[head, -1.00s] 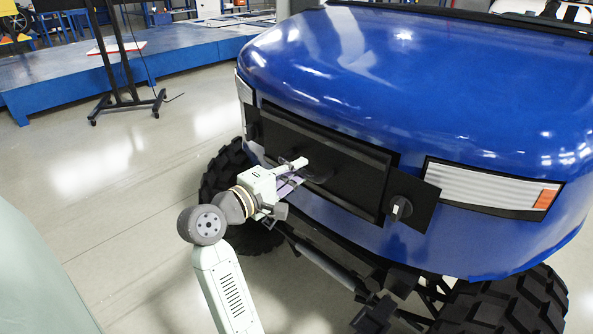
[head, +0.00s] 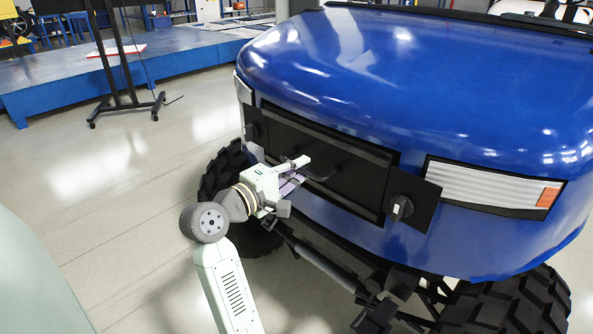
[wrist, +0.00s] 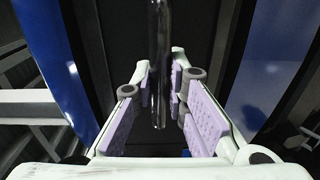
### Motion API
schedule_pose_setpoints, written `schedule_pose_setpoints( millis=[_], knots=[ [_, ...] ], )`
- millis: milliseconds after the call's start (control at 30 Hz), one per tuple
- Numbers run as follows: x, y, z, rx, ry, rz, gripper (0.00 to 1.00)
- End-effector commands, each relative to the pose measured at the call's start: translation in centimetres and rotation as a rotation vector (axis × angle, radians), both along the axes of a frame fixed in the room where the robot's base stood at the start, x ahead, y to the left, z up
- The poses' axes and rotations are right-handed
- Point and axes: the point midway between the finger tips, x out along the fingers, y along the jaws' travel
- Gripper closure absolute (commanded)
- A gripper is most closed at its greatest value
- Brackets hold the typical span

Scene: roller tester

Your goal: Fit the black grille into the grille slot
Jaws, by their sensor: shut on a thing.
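The black grille (head: 350,183) is a flat dark panel with a bar handle (head: 319,172) in its middle. It stands upright at the grille slot (head: 388,160) in the blue vehicle's front. I cannot tell how deep it sits. My gripper (head: 301,169) is in front of the panel, left of its middle. In the wrist view, its lilac-padded fingers (wrist: 161,78) are on both sides of the dark handle (wrist: 159,60), shut on it. The fingers and wrist hide the lower left of the panel.
A black plate with a knob (head: 401,207) is right of the slot, and another knob (head: 252,131) is at its left. The right headlight (head: 490,187) is beyond. Tyres (head: 510,303) and a bar (head: 325,266) are below. Open floor (head: 110,200) lies to the left.

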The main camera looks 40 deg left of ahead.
Motion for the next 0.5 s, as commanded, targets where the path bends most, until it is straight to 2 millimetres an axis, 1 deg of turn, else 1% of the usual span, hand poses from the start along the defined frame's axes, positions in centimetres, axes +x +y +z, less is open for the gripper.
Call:
schedule_pose_setpoints(
  millis=[500],
  knots=[
    [1.6,-0.2,0.0,0.001,-0.001,0.0,1.0]
  ],
)
